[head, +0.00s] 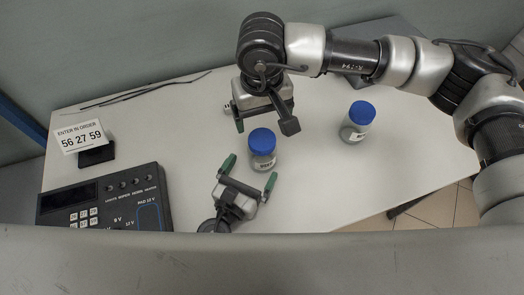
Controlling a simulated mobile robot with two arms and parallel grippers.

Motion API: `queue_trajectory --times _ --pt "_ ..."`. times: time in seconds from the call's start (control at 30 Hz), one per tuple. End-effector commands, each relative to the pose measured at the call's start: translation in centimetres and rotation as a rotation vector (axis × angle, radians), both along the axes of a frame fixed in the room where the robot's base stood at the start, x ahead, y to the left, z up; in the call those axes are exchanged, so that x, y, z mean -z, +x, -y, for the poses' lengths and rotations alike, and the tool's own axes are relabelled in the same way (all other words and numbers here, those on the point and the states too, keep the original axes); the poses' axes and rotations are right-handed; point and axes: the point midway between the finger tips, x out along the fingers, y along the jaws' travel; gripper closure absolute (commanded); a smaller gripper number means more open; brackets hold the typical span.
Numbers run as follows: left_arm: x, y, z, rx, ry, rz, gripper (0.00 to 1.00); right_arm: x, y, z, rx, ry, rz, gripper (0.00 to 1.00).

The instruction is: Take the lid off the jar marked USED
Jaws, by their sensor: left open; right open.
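Two jars with blue lids stand upright on the white table. The nearer jar (263,163) has its blue lid (262,141) on and a label on its front too small to read surely. The other jar (353,131) stands further right, also with its blue lid (362,112) on; its label is not readable. I cannot tell which one is marked USED. My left gripper (250,172) is open and empty, its green-tipped fingers just in front of the nearer jar. My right gripper (265,122) is open and empty, just behind and above that jar.
A dark keypad device (105,199) lies at the lower left. Behind it a sign (81,137) reads "ENTER IN ORDER 56 27 59". Thin black hoses (140,91) lie along the table's back edge.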

Motion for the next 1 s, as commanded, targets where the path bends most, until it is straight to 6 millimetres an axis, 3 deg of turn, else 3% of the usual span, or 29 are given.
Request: queue_trajectory --times 0.1,0.3,0.73,1.0 --pt "-0.1 2.1 1.0 -0.002 -0.003 0.002 0.0 0.0 0.0 0.0 0.0 0.0 0.0 0.14" --pt "0.0 4.3 2.0 -0.001 0.0 0.001 0.0 0.0 0.0 0.0 0.0 0.0 0.0 0.14" --pt "0.0 5.1 2.4 0.0 0.0 0.0 0.0 0.0 0.0 0.0 0.0 0.0 0.0 0.14" --pt "0.0 5.1 2.4 0.0 0.0 0.0 0.41 0.0 0.0 0.0 0.0 0.0 0.0 0.14"
